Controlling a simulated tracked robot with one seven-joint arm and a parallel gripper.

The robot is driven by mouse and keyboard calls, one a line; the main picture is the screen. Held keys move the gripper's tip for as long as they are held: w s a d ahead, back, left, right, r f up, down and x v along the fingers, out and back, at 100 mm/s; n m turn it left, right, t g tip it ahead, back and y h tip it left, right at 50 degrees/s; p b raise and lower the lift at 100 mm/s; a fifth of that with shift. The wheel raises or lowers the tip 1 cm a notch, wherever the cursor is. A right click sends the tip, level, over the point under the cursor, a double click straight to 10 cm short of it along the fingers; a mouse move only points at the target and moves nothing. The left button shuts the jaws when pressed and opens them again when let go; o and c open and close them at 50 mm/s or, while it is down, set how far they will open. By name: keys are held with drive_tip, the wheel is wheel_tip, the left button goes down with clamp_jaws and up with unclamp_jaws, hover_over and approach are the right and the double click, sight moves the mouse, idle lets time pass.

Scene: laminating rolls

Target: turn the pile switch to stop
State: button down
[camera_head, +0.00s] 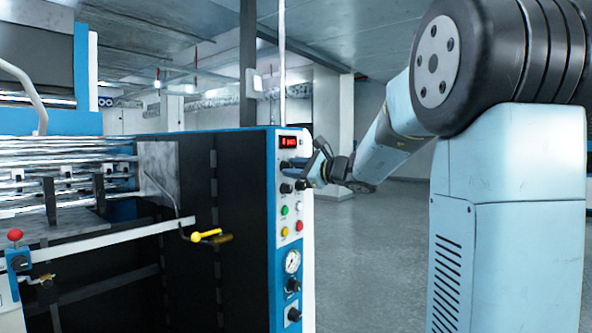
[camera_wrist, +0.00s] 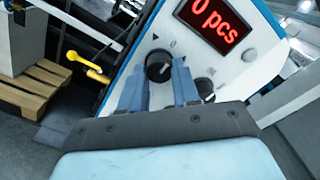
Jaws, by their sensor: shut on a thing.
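The control panel (camera_head: 295,235) is on the end of the blue and black machine. In the wrist view, a black rotary knob (camera_wrist: 157,63) with a light pointer mark sits on its white face, with small marks around it. Labels are too small to read, so I cannot confirm which knob is the pile switch. My gripper (camera_wrist: 160,70) is shut on this knob, one grey-blue finger on each side. In the head view my gripper (camera_head: 301,164) is at the panel's upper part, partly hiding the knobs there.
A red digital display (camera_wrist: 212,20) sits above the knob. Another dark knob (camera_wrist: 205,88) is close to the right finger. Coloured buttons (camera_head: 285,211) and a gauge (camera_head: 292,262) are lower on the panel. A yellow handle (camera_head: 206,235) juts out left. Floor (camera_head: 370,240) right of the machine is clear.

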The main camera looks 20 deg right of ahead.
idle(0.3)
drive_tip(key=c, duration=0.8)
unclamp_jaws()
drive_tip(key=v, duration=1.3)
drive_tip(key=shift+s+d+f, duration=0.1)
drive_tip(key=shift+s+d, duration=0.15)
drive_tip(key=shift+s, duration=0.05)
